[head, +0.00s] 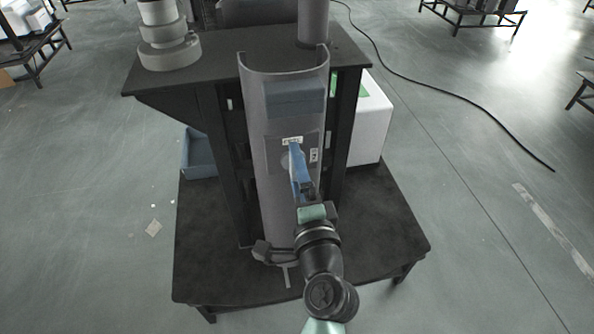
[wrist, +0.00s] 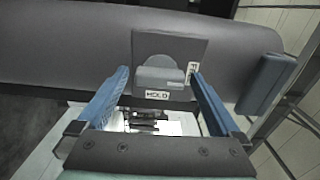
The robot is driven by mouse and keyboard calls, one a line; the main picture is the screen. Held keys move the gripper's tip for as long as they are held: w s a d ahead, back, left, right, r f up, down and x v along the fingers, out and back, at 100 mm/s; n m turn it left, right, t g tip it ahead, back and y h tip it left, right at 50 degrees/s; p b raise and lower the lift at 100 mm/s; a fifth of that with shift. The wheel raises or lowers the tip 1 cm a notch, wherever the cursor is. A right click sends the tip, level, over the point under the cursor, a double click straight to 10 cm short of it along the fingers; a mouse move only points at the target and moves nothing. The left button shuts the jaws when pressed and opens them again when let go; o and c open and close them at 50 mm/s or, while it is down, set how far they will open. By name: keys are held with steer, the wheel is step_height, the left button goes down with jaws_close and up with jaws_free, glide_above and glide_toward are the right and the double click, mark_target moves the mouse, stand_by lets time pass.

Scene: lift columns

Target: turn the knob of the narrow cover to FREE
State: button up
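The narrow cover (head: 262,180) is a tall grey curved shell standing upright at the front of the column. In the wrist view its grey surface (wrist: 60,55) runs across sideways. A dark square plate on it bears a round grey knob with a raised bar (wrist: 160,78). A HOLD label (wrist: 158,95) sits just below the bar in the wrist view. A second label, partly hidden, likely FREE (wrist: 193,70), is to the right. My gripper (wrist: 160,74) is open, its two blue fingers apart on either side of the knob. In the head view my gripper (head: 296,150) hides most of the knob.
A blue-grey block (head: 295,97) sticks out from the cover above the plate. The column stands on a dark base table (head: 215,270). A white box (head: 370,120) is behind right, a blue bin (head: 198,155) behind left. A black cable (head: 440,90) lies on the floor.

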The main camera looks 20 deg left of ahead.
steer(key=v, duration=1.3)
stand_by(0.4)
